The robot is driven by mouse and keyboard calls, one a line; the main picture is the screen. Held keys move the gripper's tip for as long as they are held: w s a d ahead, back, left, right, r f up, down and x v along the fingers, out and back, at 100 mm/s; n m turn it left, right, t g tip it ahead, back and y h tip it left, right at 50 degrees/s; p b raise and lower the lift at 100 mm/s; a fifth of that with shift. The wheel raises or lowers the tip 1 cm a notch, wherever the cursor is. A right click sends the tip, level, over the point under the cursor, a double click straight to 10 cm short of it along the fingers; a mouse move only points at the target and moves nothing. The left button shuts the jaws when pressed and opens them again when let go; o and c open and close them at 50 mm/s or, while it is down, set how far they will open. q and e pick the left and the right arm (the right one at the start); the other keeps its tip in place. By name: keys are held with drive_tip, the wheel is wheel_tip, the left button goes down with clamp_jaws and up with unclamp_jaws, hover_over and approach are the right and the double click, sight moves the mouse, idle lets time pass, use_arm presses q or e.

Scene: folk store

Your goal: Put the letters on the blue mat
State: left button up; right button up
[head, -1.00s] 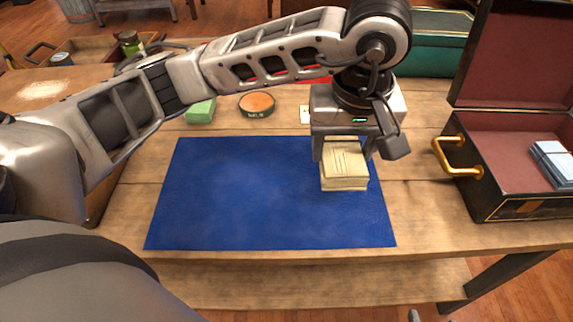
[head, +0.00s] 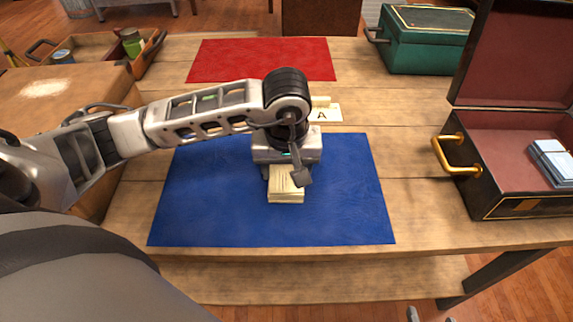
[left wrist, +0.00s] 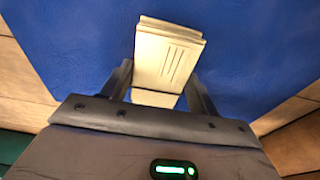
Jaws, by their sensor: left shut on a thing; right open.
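The letters (head: 286,190) are a cream bundle with lines on the top face. My left gripper (head: 283,177) is shut on them, over the middle of the blue mat (head: 210,215). In the left wrist view the letters (left wrist: 168,55) show between the two fingers, with the blue mat (left wrist: 260,45) around them. I cannot tell whether the bundle touches the mat. Two small grey tips at the bottom edge look like my right gripper (head: 431,318), open and apart from the mat; the rest of it is out of frame.
An open dark case (head: 490,200) with a brass handle and pale blue bundles (head: 552,160) stands at the right. A red mat (head: 262,62), a card marked A (head: 325,113) and a green chest (head: 425,45) lie behind. A wooden tray (head: 95,52) is back left.

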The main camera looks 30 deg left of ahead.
sight(287, 180)
use_arm(q)
drive_tip(key=shift+f, duration=0.2)
drive_tip(key=o, duration=0.8)
drive_tip(key=shift+r, duration=0.1)
drive_tip(key=shift+o, duration=0.9)
drive_tip(key=shift+r, duration=0.3)
wheel_tip(287, 180, up, 12)
drive_tip(key=s+d, duration=0.1)
drive_tip(key=shift+s+f, duration=0.2)
drive_tip(key=shift+s, duration=0.1)
